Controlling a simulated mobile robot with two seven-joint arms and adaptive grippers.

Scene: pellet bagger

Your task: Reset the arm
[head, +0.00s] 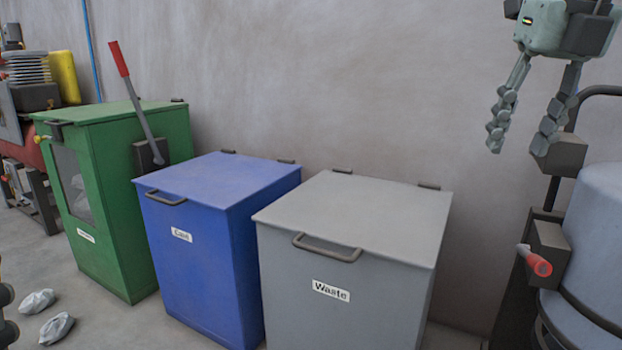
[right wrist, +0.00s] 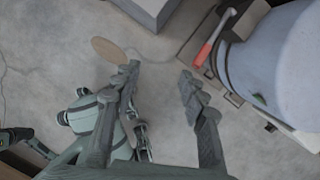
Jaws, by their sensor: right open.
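In the right wrist view the same gripper (right wrist: 158,88) is open and empty above the concrete floor. At the lower left edge of the head view a small dark segmented part shows; I cannot tell its state or whether it belongs to my left gripper.
A green cabinet (head: 125,220) with a red-handled lever (head: 135,95), a blue bin (head: 215,260) and a grey "Waste" bin (head: 345,270) stand along the wall. A pale blue drum (head: 595,240) with a red handle (head: 535,262) is at right. Crumpled bags (head: 57,328) lie on the floor.

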